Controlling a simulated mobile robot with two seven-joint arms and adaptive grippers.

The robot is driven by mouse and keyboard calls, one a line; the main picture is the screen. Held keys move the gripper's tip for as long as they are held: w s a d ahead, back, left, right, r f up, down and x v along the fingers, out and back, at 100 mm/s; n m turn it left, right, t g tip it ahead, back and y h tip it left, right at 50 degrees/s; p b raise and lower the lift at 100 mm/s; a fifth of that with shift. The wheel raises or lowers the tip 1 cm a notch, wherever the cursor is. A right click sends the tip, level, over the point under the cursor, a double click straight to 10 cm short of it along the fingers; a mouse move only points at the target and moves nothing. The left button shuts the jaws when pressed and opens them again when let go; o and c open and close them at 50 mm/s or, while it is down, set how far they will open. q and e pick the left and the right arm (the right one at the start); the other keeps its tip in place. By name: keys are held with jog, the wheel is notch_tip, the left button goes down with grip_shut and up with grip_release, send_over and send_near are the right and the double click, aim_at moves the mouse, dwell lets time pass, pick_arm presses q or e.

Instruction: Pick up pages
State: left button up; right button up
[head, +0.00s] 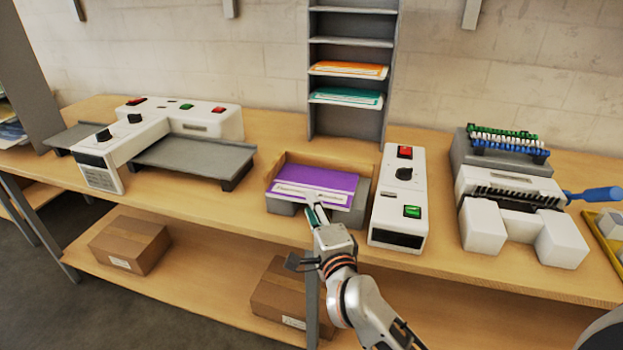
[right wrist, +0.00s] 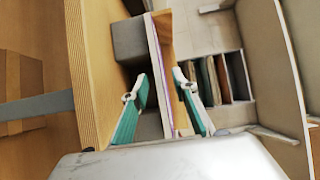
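Purple-covered pages (head: 318,184) with a white label strip lie in a grey and wooden tray (head: 277,208) on the bench. My right gripper (head: 317,214) is at the front edge of the tray, by the near edge of the pages. In the right wrist view its teal-padded fingers (right wrist: 163,103) are apart. The thin edge of the pages (right wrist: 155,62) shows between them, with a gap on each side. I cannot tell how deep the fingers reach over the pages. My left gripper is not in view.
A white control box (head: 398,215) stands close on the tray's right. A laminator (head: 190,122) is at left, and a binding machine (head: 510,205) is at right. Behind, a grey shelf rack (head: 314,115) holds orange pages (head: 348,70) and teal pages (head: 346,98). Cardboard boxes (head: 130,243) sit below.

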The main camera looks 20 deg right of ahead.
aim_at(307, 190)
jog(key=w, duration=0.6)
jog(key=shift+w+d+f, duration=0.1)
jog(key=shift+w+d, duration=0.25)
grip_shut()
